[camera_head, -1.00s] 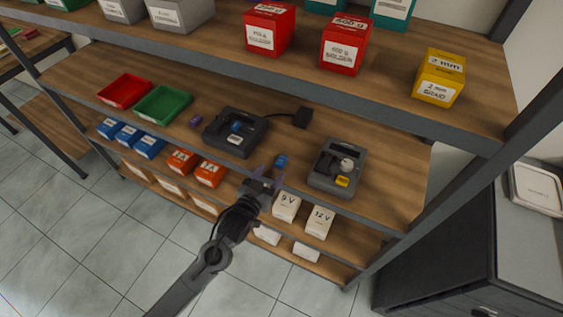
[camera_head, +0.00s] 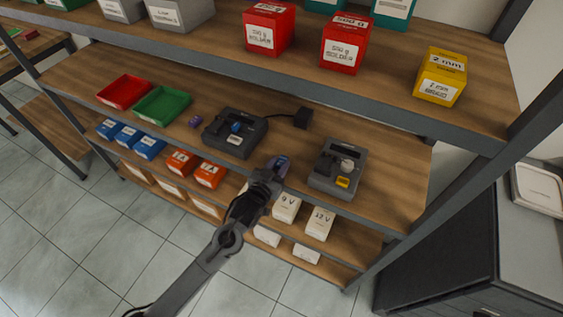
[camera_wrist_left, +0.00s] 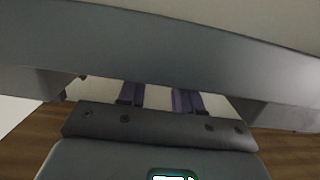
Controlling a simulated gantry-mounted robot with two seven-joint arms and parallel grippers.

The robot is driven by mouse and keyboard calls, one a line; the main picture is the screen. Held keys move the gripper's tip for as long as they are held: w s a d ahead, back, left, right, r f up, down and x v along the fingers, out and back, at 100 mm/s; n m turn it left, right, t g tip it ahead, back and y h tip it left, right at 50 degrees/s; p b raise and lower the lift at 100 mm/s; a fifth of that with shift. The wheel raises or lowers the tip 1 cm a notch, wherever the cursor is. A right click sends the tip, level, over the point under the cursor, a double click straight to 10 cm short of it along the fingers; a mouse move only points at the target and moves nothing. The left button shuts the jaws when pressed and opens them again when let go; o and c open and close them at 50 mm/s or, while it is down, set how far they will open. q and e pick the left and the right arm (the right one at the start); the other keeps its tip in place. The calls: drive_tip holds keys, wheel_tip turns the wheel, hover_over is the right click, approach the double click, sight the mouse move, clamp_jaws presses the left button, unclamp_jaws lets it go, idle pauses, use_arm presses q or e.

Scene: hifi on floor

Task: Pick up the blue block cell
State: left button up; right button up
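The blue block cell lay on the middle shelf between the two dark devices a moment ago. My right gripper is not in view.
A dark device with a blue knob (camera_head: 235,132) is left of the gripper, and another with a yellow label (camera_head: 338,165) is right. A small purple block (camera_head: 195,121) lies farther left. The upper shelf (camera_head: 300,95) overhangs behind. White boxes (camera_head: 287,206) stand below.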

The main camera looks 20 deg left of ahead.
sight(280, 158)
use_arm(q)
drive_tip(key=c, duration=0.3)
drive_tip(key=shift+r, duration=0.5)
drive_tip(key=r, duration=0.2)
drive_tip(key=r+p, duration=0.1)
drive_tip(key=shift+s+d+r, duration=0.1)
drive_tip(key=shift+d+r, duration=0.25)
drive_tip(key=s+d+r, duration=0.1)
drive_tip(key=d+r, duration=0.1)
drive_tip(key=d, duration=0.1)
drive_tip(key=s+d+r, duration=0.1)
drive_tip(key=d+r, duration=0.1)
drive_tip(key=d, duration=0.2)
drive_tip(key=s+d+r+p, duration=0.1)
drive_tip(key=d+r, duration=0.1)
drive_tip(key=d, duration=0.1)
drive_tip(key=shift+s+d+r, duration=0.15)
drive_tip(key=shift+s, duration=0.2)
